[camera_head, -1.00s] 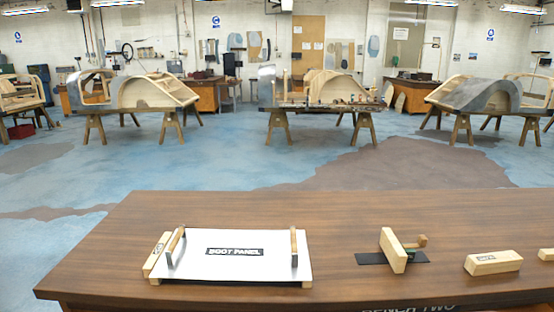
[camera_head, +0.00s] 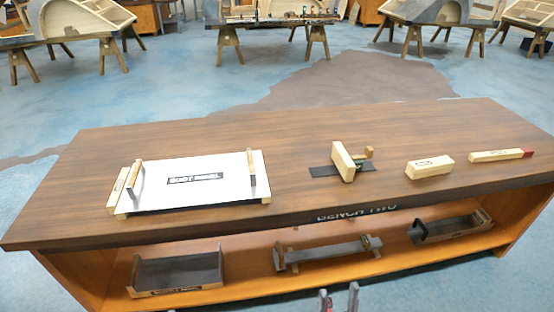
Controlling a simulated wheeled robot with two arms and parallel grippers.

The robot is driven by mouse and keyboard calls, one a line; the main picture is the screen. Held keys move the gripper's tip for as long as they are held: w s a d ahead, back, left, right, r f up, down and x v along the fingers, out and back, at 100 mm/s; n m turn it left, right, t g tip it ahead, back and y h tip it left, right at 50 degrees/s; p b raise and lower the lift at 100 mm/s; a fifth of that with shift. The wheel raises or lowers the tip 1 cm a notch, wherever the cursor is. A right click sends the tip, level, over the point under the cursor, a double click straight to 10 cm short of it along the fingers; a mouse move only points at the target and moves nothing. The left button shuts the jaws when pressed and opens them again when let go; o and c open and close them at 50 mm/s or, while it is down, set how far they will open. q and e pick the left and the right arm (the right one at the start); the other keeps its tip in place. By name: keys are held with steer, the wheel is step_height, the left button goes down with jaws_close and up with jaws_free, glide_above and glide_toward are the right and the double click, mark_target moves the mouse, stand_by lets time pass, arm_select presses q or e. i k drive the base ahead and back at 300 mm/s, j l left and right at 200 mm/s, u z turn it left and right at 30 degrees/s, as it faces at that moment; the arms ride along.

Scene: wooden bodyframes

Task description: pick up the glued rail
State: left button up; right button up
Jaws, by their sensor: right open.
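A long pale wooden rail (camera_head: 495,156) with a red end lies flat at the right of the bench top. Its red end points right; the marking on its face is too small to read. It may be the glued rail. My right gripper (camera_head: 338,299) shows only as fingertips at the bottom edge, open and empty, in front of the bench and well apart from the rail. My left gripper is out of view.
On the bench (camera_head: 290,132) are a boot panel (camera_head: 205,196) with two handles, an upright wooden block on a black plate (camera_head: 324,171), and a short labelled block (camera_head: 429,167). The lower shelf holds a tray (camera_head: 178,272) and two other fixtures. Trestles stand behind.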

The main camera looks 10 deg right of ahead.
mark_target(437, 165)
steer(key=z, duration=1.35)
steer(key=i+l+u, duration=0.1)
steer(key=i+l, duration=0.1)
steer(key=i, duration=0.05)
